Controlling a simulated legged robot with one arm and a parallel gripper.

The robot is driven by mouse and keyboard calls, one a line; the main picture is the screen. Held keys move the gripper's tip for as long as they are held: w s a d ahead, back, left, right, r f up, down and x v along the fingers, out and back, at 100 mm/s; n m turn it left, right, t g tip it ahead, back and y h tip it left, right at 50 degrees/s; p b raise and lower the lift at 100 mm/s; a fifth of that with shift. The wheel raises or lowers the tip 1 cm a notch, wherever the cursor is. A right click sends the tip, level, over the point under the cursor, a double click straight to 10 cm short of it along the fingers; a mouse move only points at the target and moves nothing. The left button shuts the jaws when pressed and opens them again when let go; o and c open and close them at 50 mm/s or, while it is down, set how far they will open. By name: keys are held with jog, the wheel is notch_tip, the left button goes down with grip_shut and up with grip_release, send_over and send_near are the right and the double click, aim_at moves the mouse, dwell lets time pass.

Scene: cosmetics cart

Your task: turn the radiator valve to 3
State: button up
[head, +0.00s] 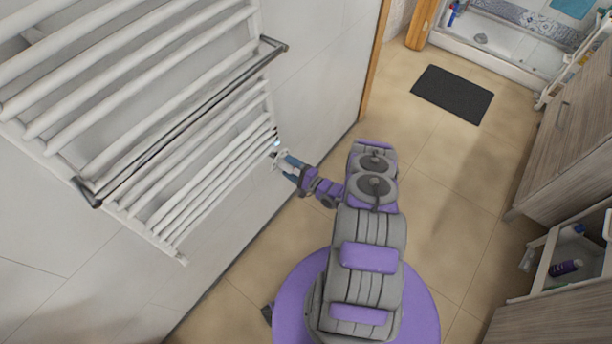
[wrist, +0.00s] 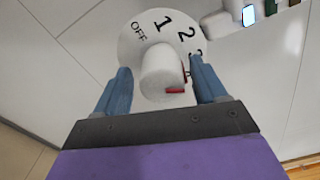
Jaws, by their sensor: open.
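The radiator valve (wrist: 162,72) is a white knob with a red mark, in front of a round white dial (wrist: 135,38). The dial shows OFF, 1 and 2; other markings are partly hidden behind a finger. The red mark is at the knob's lower right. My gripper (wrist: 162,82) is open, with one blue finger on each side of the knob; contact cannot be told. In the head view, my gripper (head: 281,163) is at the lower right corner of the white towel radiator (head: 215,160), and the valve is mostly hidden there.
A metal towel bar (head: 190,115) sticks out from the radiator above my gripper. A wooden cabinet (head: 565,130) and a cart (head: 570,250) with bottles stand at the right. A dark mat (head: 452,93) lies on the tiled floor, which is clear between.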

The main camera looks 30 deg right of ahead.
jog(key=v, duration=1.7)
jog(key=shift+w+d, duration=0.1)
